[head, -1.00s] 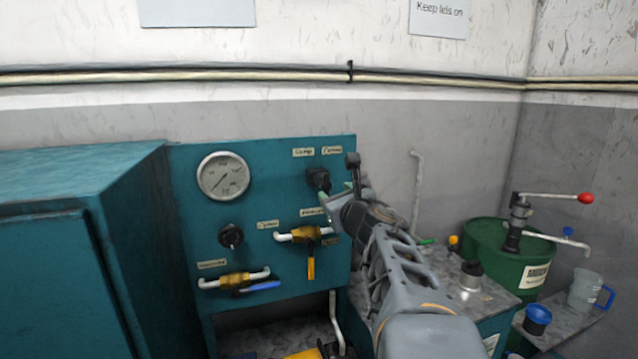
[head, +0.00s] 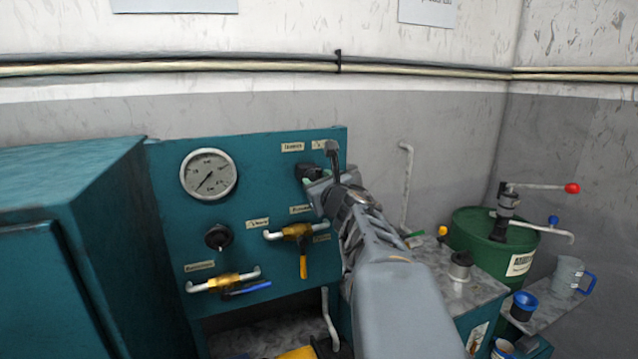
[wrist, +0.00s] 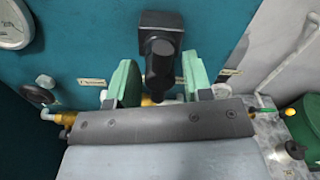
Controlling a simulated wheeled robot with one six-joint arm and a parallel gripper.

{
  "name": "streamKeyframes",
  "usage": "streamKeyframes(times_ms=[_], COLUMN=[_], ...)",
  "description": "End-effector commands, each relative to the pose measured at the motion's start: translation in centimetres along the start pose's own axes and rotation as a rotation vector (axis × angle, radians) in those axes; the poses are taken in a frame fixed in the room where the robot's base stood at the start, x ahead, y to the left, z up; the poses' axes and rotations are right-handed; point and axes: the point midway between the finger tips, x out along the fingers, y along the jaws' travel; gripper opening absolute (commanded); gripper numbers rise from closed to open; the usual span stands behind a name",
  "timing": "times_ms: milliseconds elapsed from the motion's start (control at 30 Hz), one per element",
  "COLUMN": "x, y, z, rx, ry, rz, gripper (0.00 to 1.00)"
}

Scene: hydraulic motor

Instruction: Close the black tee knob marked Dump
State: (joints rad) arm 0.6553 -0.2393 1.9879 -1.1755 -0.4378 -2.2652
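The black tee knob (head: 304,171) is on the upper right of the teal panel (head: 265,185), below a small label (head: 292,147) that is too blurred to read surely. In the wrist view the black knob (wrist: 160,45) sticks out toward me, between the two green fingers. My gripper (wrist: 161,82) is open, with one finger on each side of the knob and a gap visible on both sides. In the head view my gripper (head: 316,184) partly covers the knob.
A pressure gauge (head: 208,174), a round black knob (head: 218,237) and two brass valves, one with a yellow handle (head: 303,262) and one with a blue handle (head: 250,288), share the panel. A green drum (head: 480,235) with a hand pump stands at right.

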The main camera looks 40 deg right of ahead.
Motion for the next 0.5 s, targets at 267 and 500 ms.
streamKeyframes(times_ms=[267, 500], x=[-0.01, -0.02], y=[0.0, -0.02], z=[-0.01, -0.02], rx=[0.0, 0.0], ry=[0.0, 0.001], rz=[0.0, 0.0], gripper=[0.19, 0.06])
